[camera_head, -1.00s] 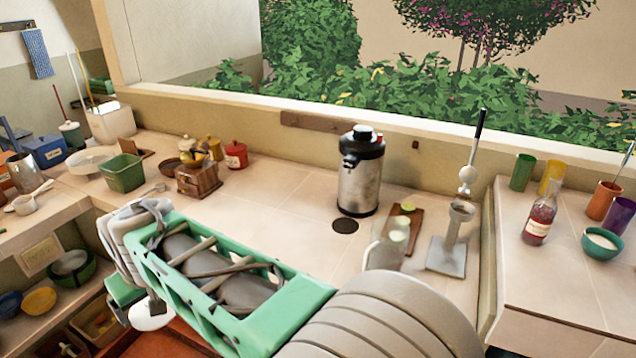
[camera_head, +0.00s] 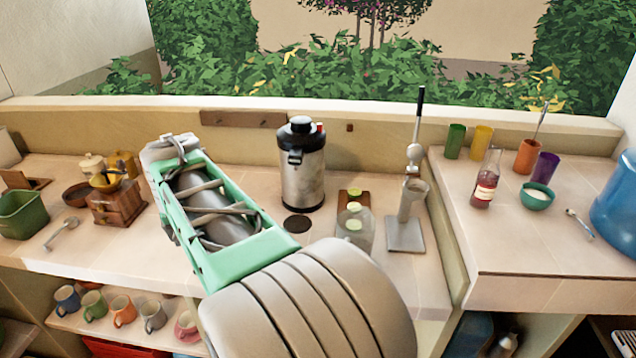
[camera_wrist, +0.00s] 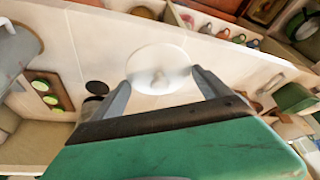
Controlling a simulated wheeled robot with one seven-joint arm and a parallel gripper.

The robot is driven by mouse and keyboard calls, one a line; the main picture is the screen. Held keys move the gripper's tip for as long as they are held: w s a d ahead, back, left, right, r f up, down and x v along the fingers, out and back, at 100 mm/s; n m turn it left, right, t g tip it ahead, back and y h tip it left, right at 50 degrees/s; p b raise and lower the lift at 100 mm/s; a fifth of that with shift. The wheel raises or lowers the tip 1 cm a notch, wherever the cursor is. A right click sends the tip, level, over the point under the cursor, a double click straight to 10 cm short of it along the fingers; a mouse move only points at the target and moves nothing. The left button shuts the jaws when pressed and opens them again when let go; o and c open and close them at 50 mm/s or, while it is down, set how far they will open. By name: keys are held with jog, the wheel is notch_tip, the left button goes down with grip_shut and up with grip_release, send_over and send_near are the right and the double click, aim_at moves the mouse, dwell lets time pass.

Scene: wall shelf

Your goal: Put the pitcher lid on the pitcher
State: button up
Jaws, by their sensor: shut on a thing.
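The pitcher lid (camera_wrist: 172,61), a white, round, slightly see-through disc with a small knob, is between the fingers of my gripper (camera_wrist: 160,78) in the wrist view. My gripper is shut on it, above the counter. In the head view my arm hides the gripper and lid. The pitcher (camera_head: 357,238), of clear glass, stands on the counter right of my arm, in front of a small board with lime slices. My arm partly covers its base. A grey see-through body at the wrist view's upper left edge looks like the pitcher (camera_wrist: 14,48).
A steel airpot (camera_head: 302,170) stands behind the pitcher, with a dark round disc (camera_head: 297,224) in front of it. A tall lever press (camera_head: 408,215) stands close right of the pitcher. A wooden grinder (camera_head: 117,203) and green tub (camera_head: 22,216) are at the left. Mugs fill the shelf below.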

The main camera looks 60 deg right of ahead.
jog(key=s+d+r+m+g+h+p, duration=0.1)
jog(key=s+d+r+m+g, duration=0.2)
jog(key=s+d+m, duration=0.65)
jog(key=s+d+r+m+g+h, duration=0.15)
jog(key=s+d+r+m, duration=0.3)
jog(key=s+d, duration=1.05)
notch_tip(320, 180, down, 6)
jog(key=b, duration=0.5)
jog(key=shift+f+m+g+y, duration=0.2)
jog(key=shift+m+g+y, duration=0.1)
jog(key=shift+g+y, duration=0.05)
jog(key=shift+a, duration=0.2)
jog(key=shift+f+b, duration=0.45)
jog(key=shift+b, duration=0.05)
jog(key=o, duration=1.1)
jog(key=shift+r, duration=0.1)
